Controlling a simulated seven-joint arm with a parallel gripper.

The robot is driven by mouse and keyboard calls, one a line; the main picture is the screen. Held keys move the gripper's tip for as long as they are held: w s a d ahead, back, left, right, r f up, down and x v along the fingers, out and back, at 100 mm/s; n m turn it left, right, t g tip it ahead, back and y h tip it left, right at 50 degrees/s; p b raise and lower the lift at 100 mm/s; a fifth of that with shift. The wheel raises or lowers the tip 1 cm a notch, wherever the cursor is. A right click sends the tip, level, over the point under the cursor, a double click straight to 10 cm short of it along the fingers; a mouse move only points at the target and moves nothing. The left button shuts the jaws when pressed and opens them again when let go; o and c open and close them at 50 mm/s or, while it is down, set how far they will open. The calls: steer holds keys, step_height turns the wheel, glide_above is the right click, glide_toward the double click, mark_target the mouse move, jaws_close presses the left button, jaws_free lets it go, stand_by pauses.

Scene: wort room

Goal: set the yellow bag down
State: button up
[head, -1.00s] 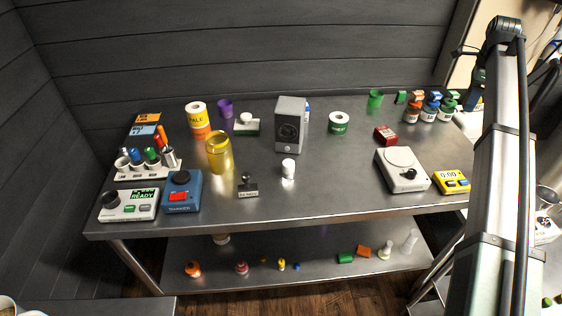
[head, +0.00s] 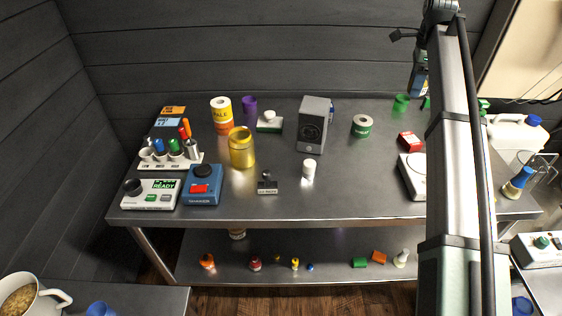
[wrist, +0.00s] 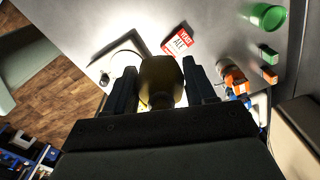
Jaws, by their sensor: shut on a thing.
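The yellow bag (wrist: 160,84) shows in the wrist view as a dark yellow, rounded shape between the two dark fingers. My gripper (wrist: 160,72) is shut on it and holds it over the right part of the steel table (wrist: 120,20). How high the bag is above the table I cannot tell. In the head view my arm hides most of that side, and the bag cannot be made out there.
A red yeast packet (wrist: 182,42), a white scale (wrist: 118,60), a green cup (wrist: 268,17) and orange-labelled bottles (wrist: 236,80) lie around the gripper. The table's front middle (head: 350,200) is bare. A grey box (head: 314,125) and yellow jar (head: 241,148) stand further left.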

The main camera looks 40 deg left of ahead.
steer(key=s+a+n, duration=0.3)
steer(key=s+a, duration=1.1)
steer(key=s, duration=0.2)
steer(key=n, duration=0.3)
glide_above(276, 161)
step_height(276, 161, down, 10)
steer(key=f, duration=0.1)
steer(key=shift+s+f, duration=0.1)
steer(key=shift+f, duration=4.95)
steer(key=shift+f, duration=0.1)
steer(key=o, duration=1)
steer(key=shift+o, duration=0.2)
step_height(276, 161, up, 12)
steer(key=shift+d, duration=0.15)
